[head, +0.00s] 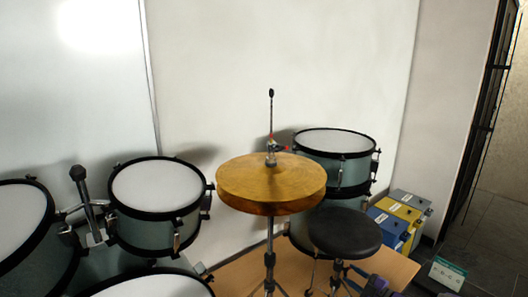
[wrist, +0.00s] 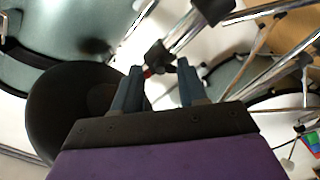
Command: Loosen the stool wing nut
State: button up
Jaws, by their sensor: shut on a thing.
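The stool (head: 345,232) has a round black seat and stands right of the hi-hat in the head view. In the wrist view its seat (wrist: 70,115) is the dark disc at left. A black collar (wrist: 158,53) sits on a chrome tube just beyond my fingers. My gripper (wrist: 160,68) has its two grey fingers on either side of the small wing nut (wrist: 170,68) by the collar, and is shut on it. The nut is small and partly hidden, so its turn angle is unclear. In the head view only the purple top of my gripper shows at the bottom edge.
The hi-hat cymbals (head: 270,185) stand left of the stool, with a floor drum (head: 335,165) behind. More drums (head: 155,200) are at left. Blue, yellow and grey boxes (head: 400,215) and a small sign (head: 447,274) are at right. Chrome legs crowd the wrist view's right.

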jog(key=shift+f, duration=0.15)
jog(key=n+b, duration=0.3)
jog(key=b, duration=0.2)
jog(key=shift+f, duration=0.15)
jog(key=o, duration=1.1)
jog(key=shift+r, duration=0.3)
jog(key=shift+v, duration=3.05)
